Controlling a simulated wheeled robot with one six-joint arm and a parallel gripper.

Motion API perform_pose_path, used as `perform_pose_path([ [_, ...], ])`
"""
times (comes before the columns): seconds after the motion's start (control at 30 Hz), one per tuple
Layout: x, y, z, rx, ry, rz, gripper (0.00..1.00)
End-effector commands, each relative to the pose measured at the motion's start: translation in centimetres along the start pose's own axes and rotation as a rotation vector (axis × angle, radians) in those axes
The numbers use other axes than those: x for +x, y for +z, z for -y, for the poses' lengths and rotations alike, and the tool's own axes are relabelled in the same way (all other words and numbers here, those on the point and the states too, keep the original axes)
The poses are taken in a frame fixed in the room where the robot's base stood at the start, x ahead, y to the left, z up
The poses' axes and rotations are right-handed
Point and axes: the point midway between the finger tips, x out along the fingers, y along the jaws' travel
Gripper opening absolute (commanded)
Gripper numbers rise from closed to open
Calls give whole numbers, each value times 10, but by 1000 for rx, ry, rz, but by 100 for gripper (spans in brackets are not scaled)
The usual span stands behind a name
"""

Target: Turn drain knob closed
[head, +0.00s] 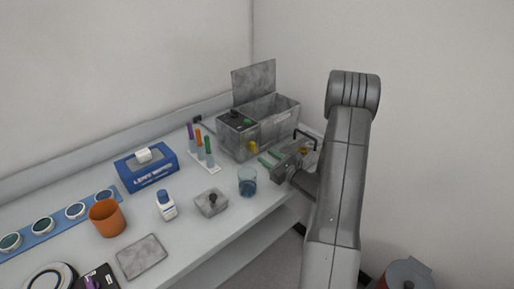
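The drain knob is not labelled. A yellow knob (253,146), which may be it, sticks out low on the front of a grey metal box (232,146) with its lid raised. I cannot tell whether it is turned open or closed. My gripper (268,159) is just right of and below the yellow knob in the picture. My arm comes in from the lower right and hides the bench's right end.
A glass of blue liquid (247,182) stands close in front of my gripper.

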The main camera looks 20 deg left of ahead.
Motion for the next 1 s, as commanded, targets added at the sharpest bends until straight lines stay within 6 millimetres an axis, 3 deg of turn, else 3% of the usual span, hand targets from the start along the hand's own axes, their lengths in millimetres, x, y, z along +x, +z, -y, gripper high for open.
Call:
perform_pose_path([
  [0.1, 25, 3, 0, 0, 3, 1, 36],
  [0.3, 54, 2, 0, 0, 2, 0, 36],
  [0.73, 65, 0, 0, 0, -1, 0, 36],
  [0.77, 65, 0, 0, 0, 0, 0, 34],
  [0.9, 65, 0, 0, 0, 0, 0, 7],
  [1.0, 65, 0, 0, 1, 0, 0, 6],
])
